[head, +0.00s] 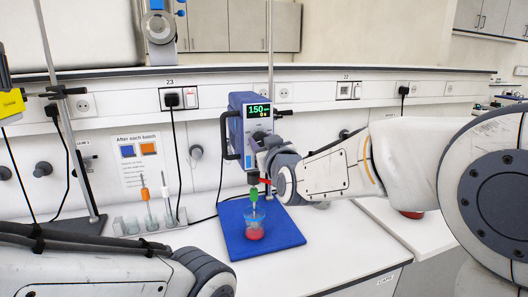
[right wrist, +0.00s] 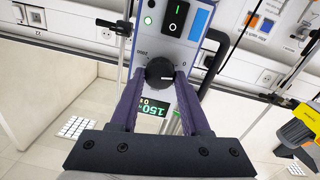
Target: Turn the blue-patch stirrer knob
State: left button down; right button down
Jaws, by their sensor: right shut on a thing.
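The stirrer (head: 240,107) is a blue and grey box on a stand rod, with a green display reading 150, above a blue mat (head: 237,233). Its black knob (right wrist: 160,72) shows in the right wrist view, just above the display. My right gripper (head: 259,140) is at the stirrer's front; in the right wrist view its two purple-grey fingers (right wrist: 160,82) are shut on the knob, one on each side. In the head view the gripper mostly hides the knob. My left arm shows at the lower left, but its gripper is out of view.
A beaker (head: 254,227) with red liquid stands on the blue mat under the stirrer. A rack (head: 150,223) with several slim tools stands to the left, near a stand rod. A sign (head: 138,160) with blue and orange squares is on the wall.

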jog(key=m+b, duration=0.5)
jog(key=shift+d+f, duration=0.1)
jog(key=shift+f, duration=0.1)
jog(key=shift+r+m+b, duration=0.2)
jog(key=shift+m+b, duration=1.4)
jog(key=shift+b, duration=0.05)
jog(key=shift+c, duration=1.9)
grip_release()
jog(key=v, duration=1)
jog(key=shift+s+r, duration=0.15)
jog(key=shift+s, duration=0.05)
jog(key=shift+d, duration=0.1)
